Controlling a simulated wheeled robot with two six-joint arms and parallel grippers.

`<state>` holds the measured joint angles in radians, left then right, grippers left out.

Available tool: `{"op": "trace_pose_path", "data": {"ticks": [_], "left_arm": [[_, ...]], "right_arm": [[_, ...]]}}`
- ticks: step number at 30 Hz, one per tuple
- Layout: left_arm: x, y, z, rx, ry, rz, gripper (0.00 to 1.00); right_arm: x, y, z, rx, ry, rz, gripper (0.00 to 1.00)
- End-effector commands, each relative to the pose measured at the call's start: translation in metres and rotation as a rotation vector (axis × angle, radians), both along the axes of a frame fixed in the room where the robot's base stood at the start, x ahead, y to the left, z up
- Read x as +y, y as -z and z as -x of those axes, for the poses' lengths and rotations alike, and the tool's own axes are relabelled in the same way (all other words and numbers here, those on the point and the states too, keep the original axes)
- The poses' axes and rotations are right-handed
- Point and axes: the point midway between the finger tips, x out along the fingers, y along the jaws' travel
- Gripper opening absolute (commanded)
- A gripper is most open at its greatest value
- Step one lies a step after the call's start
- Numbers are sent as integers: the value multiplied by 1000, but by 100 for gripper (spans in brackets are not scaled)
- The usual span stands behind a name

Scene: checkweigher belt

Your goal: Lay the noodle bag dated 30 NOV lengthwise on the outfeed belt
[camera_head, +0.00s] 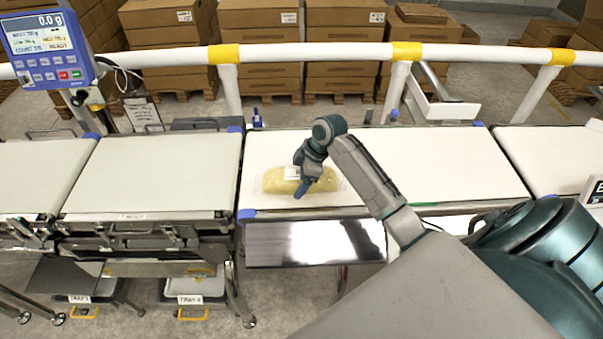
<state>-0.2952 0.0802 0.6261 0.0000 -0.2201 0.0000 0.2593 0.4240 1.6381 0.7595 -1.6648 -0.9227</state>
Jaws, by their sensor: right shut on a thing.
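A pale yellow noodle bag (272,182) with a white label (292,173) lies on, or just above, the left part of the long white belt (440,160). I cannot tell whether it touches the belt. Its long side runs left to right, along the belt. The print on the label is too small to read, so the date cannot be told. My right gripper (301,188) points down over the middle of the bag and is shut on it. The gripper and wrist hide part of the bag. My left gripper is not in view.
A shorter white belt (160,170) lies to the left, across a narrow gap. A blue display (48,48) reads 0.0 g. A white and yellow rail (320,53) runs behind the belts. Labelled trays (195,287) sit below. The belt right of the bag is clear.

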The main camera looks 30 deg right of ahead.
Motion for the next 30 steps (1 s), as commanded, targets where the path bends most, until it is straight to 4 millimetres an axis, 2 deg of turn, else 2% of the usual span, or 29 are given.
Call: {"op": "trace_pose_path", "data": {"ticks": [3,7,10,15,18,28,29,30], "left_arm": [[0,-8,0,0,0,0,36],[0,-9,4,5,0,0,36],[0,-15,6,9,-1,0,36],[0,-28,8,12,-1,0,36],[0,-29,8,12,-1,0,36],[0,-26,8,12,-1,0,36],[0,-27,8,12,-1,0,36],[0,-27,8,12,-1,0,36]], "right_arm": [[-11,-2,-15,-1,1,-1,39],[-17,1,-20,-2,-1,0,39],[-17,7,-21,1,1,-2,39],[-17,28,-21,1,0,-2,39],[-17,36,-21,-1,0,0,39],[-17,40,-21,-1,-1,1,39],[-17,41,-20,0,-1,1,85],[-17,40,-20,0,-1,1,93]]}}
